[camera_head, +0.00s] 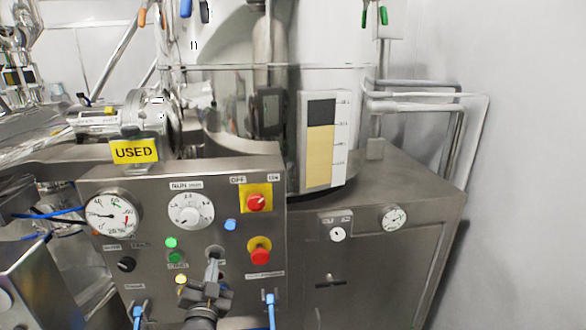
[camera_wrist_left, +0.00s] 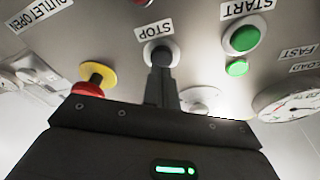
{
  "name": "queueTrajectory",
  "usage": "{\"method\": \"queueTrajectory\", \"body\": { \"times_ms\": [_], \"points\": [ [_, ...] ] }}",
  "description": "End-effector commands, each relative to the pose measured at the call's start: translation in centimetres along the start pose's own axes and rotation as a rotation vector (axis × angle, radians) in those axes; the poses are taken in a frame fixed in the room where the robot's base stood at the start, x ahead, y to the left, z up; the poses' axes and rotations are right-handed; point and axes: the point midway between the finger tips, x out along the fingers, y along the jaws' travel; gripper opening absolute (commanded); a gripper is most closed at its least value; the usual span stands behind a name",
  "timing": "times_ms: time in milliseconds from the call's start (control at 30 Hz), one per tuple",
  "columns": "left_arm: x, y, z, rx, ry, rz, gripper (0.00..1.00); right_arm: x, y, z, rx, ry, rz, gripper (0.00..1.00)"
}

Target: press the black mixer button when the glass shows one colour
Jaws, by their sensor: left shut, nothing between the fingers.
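The glass (camera_head: 320,150) is an upright strip with a scale on the mixer bowl in the head view. It shows two colours, a dark band above a larger tan band. The black mixer button (camera_wrist_left: 156,46), under a STOP label, has a pale ring in the left wrist view. In the head view its ringed mount (camera_head: 215,251) is largely covered by my gripper. My left gripper (camera_head: 213,264) is shut and empty, its fingertips pointing at the button. They overlap it in the left wrist view (camera_wrist_left: 162,60); I cannot tell whether they touch. My right gripper is out of view.
The steel panel also carries a green START button (camera_wrist_left: 243,38), a red knob on yellow (camera_head: 257,202), a red mushroom button (camera_head: 260,254), a blue lamp (camera_head: 230,225) and a round dial (camera_head: 190,210). A yellow USED sign (camera_head: 135,151) stands above the panel.

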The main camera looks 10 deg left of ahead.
Motion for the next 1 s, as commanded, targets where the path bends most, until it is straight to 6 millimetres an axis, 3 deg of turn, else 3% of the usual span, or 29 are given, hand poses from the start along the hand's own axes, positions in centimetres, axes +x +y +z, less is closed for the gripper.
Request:
{"method": "queueTrajectory", "body": {
  "times_ms": [467, 1000],
  "points": [
    [0.1, 0.0, 0.0, 0.000, 0.000, 0.000, 0.00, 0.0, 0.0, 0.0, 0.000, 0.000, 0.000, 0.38],
    [1.7, 0.0, 0.3, 0.001, 0.001, 0.000, 0.00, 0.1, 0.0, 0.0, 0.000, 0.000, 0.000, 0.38]
  ]
}}
